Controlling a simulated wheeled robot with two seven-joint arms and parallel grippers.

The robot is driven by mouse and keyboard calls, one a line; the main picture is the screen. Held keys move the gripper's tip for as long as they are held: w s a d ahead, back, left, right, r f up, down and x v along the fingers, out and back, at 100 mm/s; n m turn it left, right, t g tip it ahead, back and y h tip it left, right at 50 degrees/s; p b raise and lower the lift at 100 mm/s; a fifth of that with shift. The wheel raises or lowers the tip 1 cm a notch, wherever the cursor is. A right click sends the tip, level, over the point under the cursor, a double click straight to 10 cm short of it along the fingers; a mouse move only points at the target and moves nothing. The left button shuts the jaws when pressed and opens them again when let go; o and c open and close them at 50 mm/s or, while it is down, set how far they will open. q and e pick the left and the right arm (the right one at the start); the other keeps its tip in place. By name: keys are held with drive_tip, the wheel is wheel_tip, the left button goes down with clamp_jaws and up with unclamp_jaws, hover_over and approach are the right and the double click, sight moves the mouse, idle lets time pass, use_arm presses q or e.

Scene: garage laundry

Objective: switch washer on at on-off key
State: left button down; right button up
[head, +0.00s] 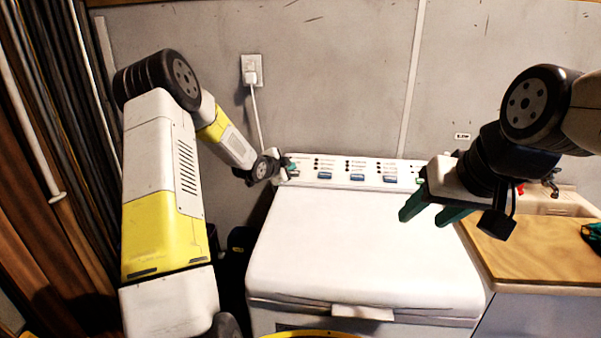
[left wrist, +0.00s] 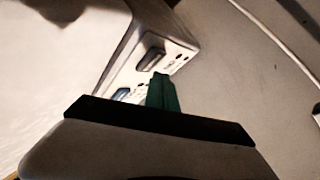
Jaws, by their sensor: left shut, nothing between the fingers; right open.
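The white washer (head: 365,240) stands against the wall, its lid shut. Its control panel (head: 340,167) runs along the back edge with several keys and rows of dark dots. My left gripper (head: 290,163) is shut and empty at the panel's left end. In the left wrist view its green fingers (left wrist: 161,92) lie between a dark grey key (left wrist: 150,54) and a blue key (left wrist: 121,94). The fingertips appear close to the grey key; contact cannot be told. Which key is on-off cannot be read. My right gripper (head: 425,207) is open and empty above the washer's right side.
A wooden counter (head: 535,250) stands to the right of the washer, with small items at its back. A wall outlet (head: 251,70) with a white cord is behind my left arm. Pipes and dark boards line the left side. The washer lid is clear.

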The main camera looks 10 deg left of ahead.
use_arm(q)
drive_tip(key=shift+f, duration=0.1)
drive_tip(key=shift+w+f, duration=0.2)
drive_tip(key=shift+f, duration=0.05)
drive_tip(key=shift+w+f, duration=0.1)
drive_tip(key=shift+f, duration=0.65)
idle(1.2)
drive_tip(key=shift+s+r, duration=0.35)
drive_tip(key=shift+r, duration=0.55)
drive_tip(key=shift+r, duration=0.1)
drive_tip(key=shift+s+r, duration=0.3)
drive_tip(key=shift+r, duration=0.45)
drive_tip(key=shift+s+r, duration=0.35)
drive_tip(key=shift+r, duration=0.45)
drive_tip(key=shift+s+r, duration=0.3)
drive_tip(key=shift+r, duration=0.45)
drive_tip(key=shift+r, duration=0.1)
